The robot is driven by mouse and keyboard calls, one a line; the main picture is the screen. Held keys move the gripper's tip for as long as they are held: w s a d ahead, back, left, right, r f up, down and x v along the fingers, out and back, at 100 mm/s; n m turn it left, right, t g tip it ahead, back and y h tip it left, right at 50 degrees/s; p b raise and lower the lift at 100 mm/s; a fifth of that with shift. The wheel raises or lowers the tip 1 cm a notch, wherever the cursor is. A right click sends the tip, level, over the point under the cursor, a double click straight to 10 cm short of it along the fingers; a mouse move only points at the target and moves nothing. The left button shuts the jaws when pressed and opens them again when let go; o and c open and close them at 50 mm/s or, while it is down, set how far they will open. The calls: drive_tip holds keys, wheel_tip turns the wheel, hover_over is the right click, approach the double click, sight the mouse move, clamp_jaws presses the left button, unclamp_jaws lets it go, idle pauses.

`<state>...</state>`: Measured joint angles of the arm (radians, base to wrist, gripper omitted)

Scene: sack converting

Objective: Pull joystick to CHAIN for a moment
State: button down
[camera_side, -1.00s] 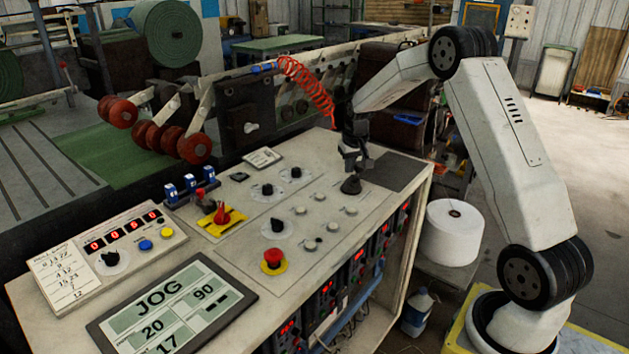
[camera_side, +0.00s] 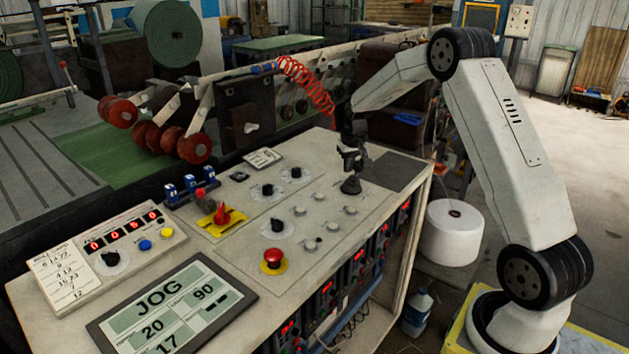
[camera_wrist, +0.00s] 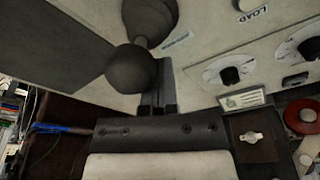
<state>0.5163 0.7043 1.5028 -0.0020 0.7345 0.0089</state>
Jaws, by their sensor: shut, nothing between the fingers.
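The joystick is a dark ball knob (camera_wrist: 131,68) on a stick, rising from a rounded boot (camera_wrist: 152,15), in the wrist view. In the side view its dark base (camera_side: 351,185) stands on the console's far right part, directly below my gripper. My gripper (camera_side: 352,160) points down at the joystick and is shut with nothing held. In the wrist view the closed fingertips (camera_wrist: 158,95) sit right beside the ball knob. I cannot tell whether they touch it. A small label lies beside the boot, too blurred to read.
The console top (camera_side: 335,258) holds several knobs and buttons left of the joystick. A red emergency button (camera_side: 273,257) and a display reading JOG (camera_side: 165,305) are nearer the front. A dark flat pad (camera_side: 397,172) lies right of the joystick. A coiled red hose (camera_side: 308,85) hangs behind.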

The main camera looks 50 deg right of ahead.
drive_tip(key=shift+w, duration=2.25)
drive_tip(key=shift+r, duration=0.15)
wheel_tip(320, 180, up, 8)
idle(0.6)
drive_tip(key=s+a+f+n, duration=0.2)
drive_tip(key=s+a, duration=0.3)
drive_tip(key=a, duration=0.4)
drive_tip(key=s+a+f+n, duration=0.1)
drive_tip(key=s+a, duration=0.3)
drive_tip(key=a, duration=0.5)
drive_tip(key=s+a+f+n, duration=0.1)
drive_tip(key=s+a, duration=0.3)
drive_tip(key=s, duration=0.4)
drive_tip(key=s+a+f+n+y, duration=0.1)
drive_tip(key=s+a+f+n, duration=0.1)
drive_tip(key=s+a, duration=0.3)
drive_tip(key=s+f, duration=0.1)
drive_tip(key=s, duration=0.1)
drive_tip(key=shift+s+a+f+t, duration=0.2)
drive_tip(key=shift+s+f+t, duration=0.1)
drive_tip(key=shift+s+f, duration=0.1)
